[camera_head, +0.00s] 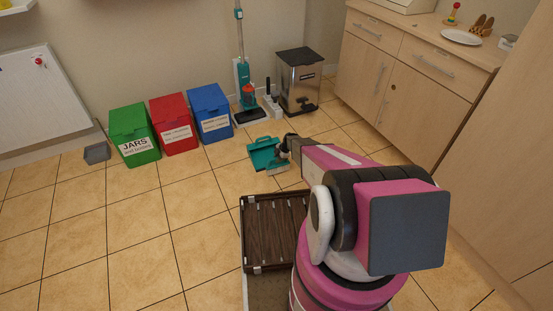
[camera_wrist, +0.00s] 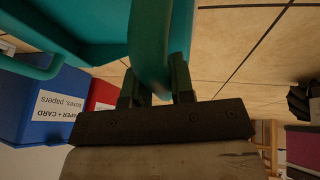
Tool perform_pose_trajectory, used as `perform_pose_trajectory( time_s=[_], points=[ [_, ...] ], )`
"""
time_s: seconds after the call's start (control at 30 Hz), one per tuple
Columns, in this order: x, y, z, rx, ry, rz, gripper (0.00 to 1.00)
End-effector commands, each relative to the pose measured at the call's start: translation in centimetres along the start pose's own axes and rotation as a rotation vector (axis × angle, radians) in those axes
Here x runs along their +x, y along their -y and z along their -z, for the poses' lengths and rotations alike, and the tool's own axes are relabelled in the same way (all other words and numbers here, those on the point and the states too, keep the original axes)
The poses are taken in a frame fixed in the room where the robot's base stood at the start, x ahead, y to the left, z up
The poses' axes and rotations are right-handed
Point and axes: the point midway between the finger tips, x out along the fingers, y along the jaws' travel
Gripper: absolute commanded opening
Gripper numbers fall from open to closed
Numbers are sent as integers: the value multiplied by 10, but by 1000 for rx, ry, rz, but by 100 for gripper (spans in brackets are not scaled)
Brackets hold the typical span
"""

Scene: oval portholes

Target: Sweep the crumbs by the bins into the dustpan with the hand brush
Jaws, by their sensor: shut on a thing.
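My gripper (camera_head: 285,151) is low over the tiled floor, in front of and right of the bins. In the wrist view my gripper (camera_wrist: 157,92) is shut on the teal handle of the hand brush (camera_wrist: 150,42). In the head view the hand brush (camera_head: 278,169) shows as a small teal and pale shape below my gripper, partly hidden. The teal dustpan (camera_head: 263,153) lies on the floor just left of my gripper; it also fills the upper left of the wrist view (camera_wrist: 75,25). I cannot make out any crumbs in either view.
Green (camera_head: 134,135), red (camera_head: 172,128) and blue (camera_head: 209,115) bins stand along the wall. A teal upright cleaner (camera_head: 242,75) and a metal pedal bin (camera_head: 299,80) stand behind. A wooden cabinet (camera_head: 420,80) is at the right. Floor left of the dustpan is clear.

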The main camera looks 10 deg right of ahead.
Motion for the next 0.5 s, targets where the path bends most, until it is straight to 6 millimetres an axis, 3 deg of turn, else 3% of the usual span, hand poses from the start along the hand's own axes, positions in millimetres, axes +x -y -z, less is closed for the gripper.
perform_pose_trajectory(
  time_s=[0.5],
  points=[
    [-44,52,18,2,0,0,0]
  ],
)
